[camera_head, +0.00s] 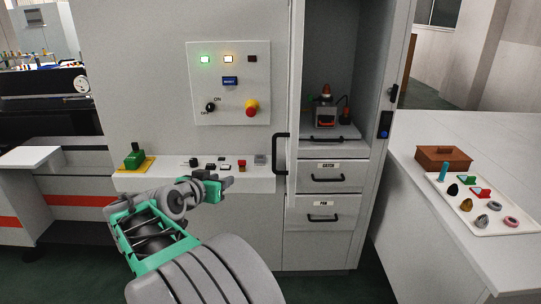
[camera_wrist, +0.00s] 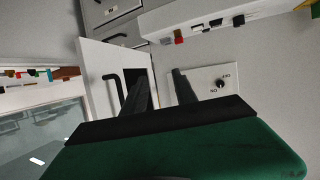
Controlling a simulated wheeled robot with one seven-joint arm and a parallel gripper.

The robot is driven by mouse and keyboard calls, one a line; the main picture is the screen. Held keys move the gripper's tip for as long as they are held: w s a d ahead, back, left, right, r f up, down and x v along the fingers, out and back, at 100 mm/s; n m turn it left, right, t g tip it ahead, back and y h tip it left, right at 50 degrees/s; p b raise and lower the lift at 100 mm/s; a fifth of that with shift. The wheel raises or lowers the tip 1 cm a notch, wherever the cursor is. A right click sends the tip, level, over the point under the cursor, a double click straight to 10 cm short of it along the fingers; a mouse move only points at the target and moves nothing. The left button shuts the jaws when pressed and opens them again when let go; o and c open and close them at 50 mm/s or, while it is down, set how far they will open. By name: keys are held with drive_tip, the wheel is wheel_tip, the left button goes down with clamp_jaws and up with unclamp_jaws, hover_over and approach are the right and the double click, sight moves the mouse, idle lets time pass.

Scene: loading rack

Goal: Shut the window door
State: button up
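The tall cabinet section at centre right of the head view has an open upper compartment. The white door (camera_head: 296,70) appears nearly edge-on at its left side, standing open. A black handle (camera_head: 281,153) sticks out from the door's lower left side. In the wrist view, which is turned about, the handle (camera_wrist: 111,88) shows on a pale panel, left of my fingers. My gripper (camera_head: 229,182) is in front of the control ledge, left of the handle and apart from it. In the wrist view its two dark fingers (camera_wrist: 160,92) are spread with nothing between them.
A control panel (camera_head: 230,100) and a button ledge (camera_head: 210,182) are left of the door. Drawers (camera_head: 320,173) with handles are below the compartment, which holds a small device (camera_head: 325,112). A counter (camera_head: 490,145) with a tray (camera_head: 490,231) and brown box (camera_head: 443,158) is at right.

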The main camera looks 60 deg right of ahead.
sight(273, 149)
drive_tip(key=s+d+r+m+g+h, duration=0.1)
drive_tip(key=s+d, duration=0.2)
drive_tip(key=d, duration=0.2)
drive_tip(key=s+d+r+m+g+h+p, duration=0.1)
drive_tip(key=s+d+r+g, duration=0.1)
drive_tip(key=s+d, duration=0.1)
drive_tip(key=s+d+r+m+g+h, duration=0.1)
drive_tip(key=s+d+r+m+h, duration=0.1)
drive_tip(key=d, duration=0.4)
drive_tip(key=shift+s+d+r+g+p, duration=0.15)
drive_tip(key=shift+s+g, duration=0.05)
drive_tip(key=shift+s, duration=0.15)
drive_tip(key=shift+s+d+r+g+p, duration=0.1)
drive_tip(key=shift+s+d+g+p, duration=0.1)
drive_tip(key=shift+s, duration=0.15)
drive_tip(key=shift+d, duration=0.15)
drive_tip(key=shift+c, duration=0.3)
clamp_jaws()
